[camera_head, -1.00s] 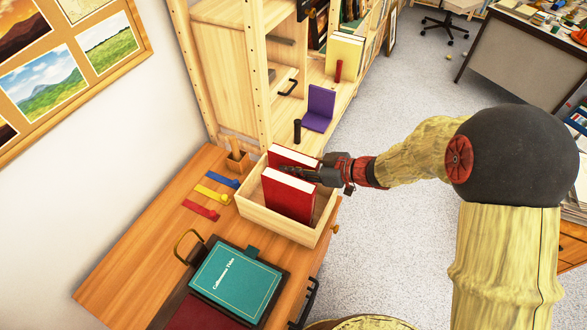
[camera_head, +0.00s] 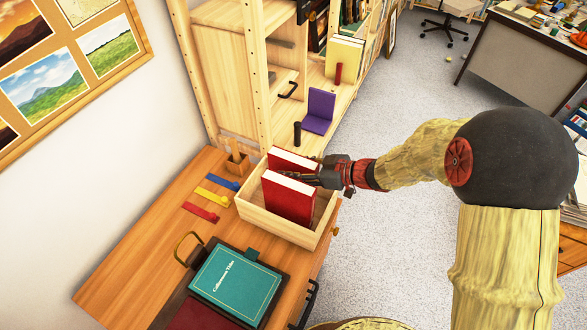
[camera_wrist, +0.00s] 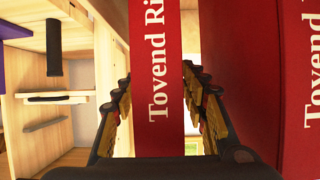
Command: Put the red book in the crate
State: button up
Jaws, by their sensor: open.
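Two red books stand upright in the light wooden crate (camera_head: 275,229) on the desk. The near red book (camera_head: 287,199) is in front, and the far red book (camera_head: 294,160) is behind it, partly hidden. My gripper (camera_head: 308,178) reaches in from the right at the height of the books' tops. In the wrist view my gripper (camera_wrist: 162,105) is open, with a finger on each side of one red book's spine (camera_wrist: 155,60), lettered "Tovend Ri". The other red book (camera_wrist: 245,70) is close on the right. Finger contact cannot be told.
A wooden shelf unit (camera_head: 225,90) stands behind the crate, holding a purple bookend (camera_head: 318,110). Blue, yellow and red strips (camera_head: 213,197) lie left of the crate. A teal book (camera_head: 235,283) lies in front.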

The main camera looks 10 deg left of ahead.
aim_at(317, 170)
jog(key=p+v, duration=0.4)
jog(key=v, duration=0.7)
jog(key=shift+r+p, duration=0.2)
jog(key=shift+p, duration=0.2)
jog(key=shift+s+d+r, duration=0.15)
jog(key=shift+s+d, duration=0.1)
jog(key=shift+d, duration=0.15)
jog(key=shift+w, duration=0.1)
jog(key=w+d+r+m+t+h, duration=0.5)
jog(key=w+d+r+t+h, duration=0.3)
jog(key=d+r, duration=0.35)
jog(key=s+d+r+m+h, duration=0.2)
jog(key=d+r+m+h, duration=0.15)
jog(key=d+r, duration=0.3)
jog(key=s+d+r+m+g+h, duration=0.1)
jog(key=s+d+m+g+h, duration=0.1)
jog(key=s, duration=0.5)
jog(key=s+d+r+m+g+h, duration=0.1)
jog(key=s+d+m+g, duration=0.1)
jog(key=s, duration=0.5)
jog(key=s+a+f+m+g+y, duration=0.1)
jog(key=s+a, duration=0.2)
jog(key=s, duration=0.3)
jog(key=s+a+f+g+y, duration=0.1)
jog(key=s+a, duration=0.2)
jog(key=s, duration=0.4)
jog(key=shift+m+g, duration=0.3)
jog(key=shift+m, duration=0.05)
